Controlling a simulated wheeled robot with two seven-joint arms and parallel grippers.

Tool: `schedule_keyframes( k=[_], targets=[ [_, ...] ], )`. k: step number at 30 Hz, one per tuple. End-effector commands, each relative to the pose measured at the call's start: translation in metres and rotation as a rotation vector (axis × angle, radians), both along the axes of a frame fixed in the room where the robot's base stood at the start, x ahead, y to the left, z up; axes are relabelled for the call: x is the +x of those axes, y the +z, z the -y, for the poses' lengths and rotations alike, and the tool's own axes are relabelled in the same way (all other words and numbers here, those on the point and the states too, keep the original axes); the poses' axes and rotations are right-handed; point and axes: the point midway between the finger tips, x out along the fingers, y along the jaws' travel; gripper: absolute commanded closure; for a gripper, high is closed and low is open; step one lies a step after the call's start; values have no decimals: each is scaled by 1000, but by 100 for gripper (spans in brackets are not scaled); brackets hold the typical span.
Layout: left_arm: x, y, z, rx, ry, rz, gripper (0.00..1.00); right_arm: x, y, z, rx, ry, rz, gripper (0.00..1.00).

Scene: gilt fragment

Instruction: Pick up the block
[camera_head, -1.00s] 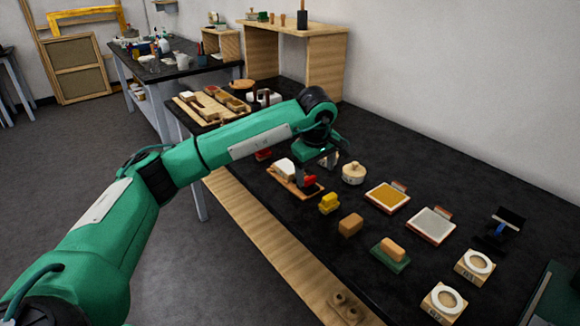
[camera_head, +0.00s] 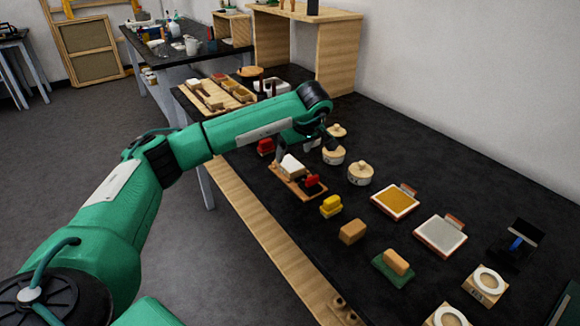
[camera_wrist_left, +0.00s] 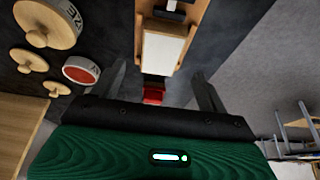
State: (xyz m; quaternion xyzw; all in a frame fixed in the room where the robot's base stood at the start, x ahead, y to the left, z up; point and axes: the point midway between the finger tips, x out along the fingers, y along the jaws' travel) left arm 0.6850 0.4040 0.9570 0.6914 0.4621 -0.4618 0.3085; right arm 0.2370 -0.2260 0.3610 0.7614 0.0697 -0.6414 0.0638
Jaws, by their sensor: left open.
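My left gripper (camera_head: 300,141) is open and empty above the far end of the wooden tray; its fingers also show in the left wrist view (camera_wrist_left: 161,84). A red block (camera_head: 266,146) lies on the black table just left of the gripper. In the wrist view a red block (camera_wrist_left: 153,93) shows between the fingers, partly hidden by the gripper body. A white block (camera_head: 292,166) sits on the wooden tray (camera_head: 286,182), with a red and black piece beside it.
Lidded round pots (camera_head: 359,173) stand right of the tray. A yellow pad (camera_head: 396,201) and a grey pad (camera_head: 440,235) lie further right. A wooden shelf (camera_head: 337,58) stands at the back. Bare black table lies along the wall side.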

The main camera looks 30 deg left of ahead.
Motion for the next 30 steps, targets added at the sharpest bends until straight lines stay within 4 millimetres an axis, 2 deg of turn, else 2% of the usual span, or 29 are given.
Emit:
schedule_keyframes(
  k=[12, 20, 27, 30],
  targets=[
    [7, -47, -16, 0, -1, -2, 24, -16, -18, 6, -6, 4, -5, 26],
    [7, -49, -17, -1, -1, -1, 24, -17, -19, 6, -6, 4, -5, 26],
    [7, -49, -17, -1, -1, -1, 71, -17, -19, 7, -6, 4, -6, 26],
    [7, -48, -17, -1, 0, 0, 76, -17, -19, 7, -7, 5, -6, 26]
  ],
)
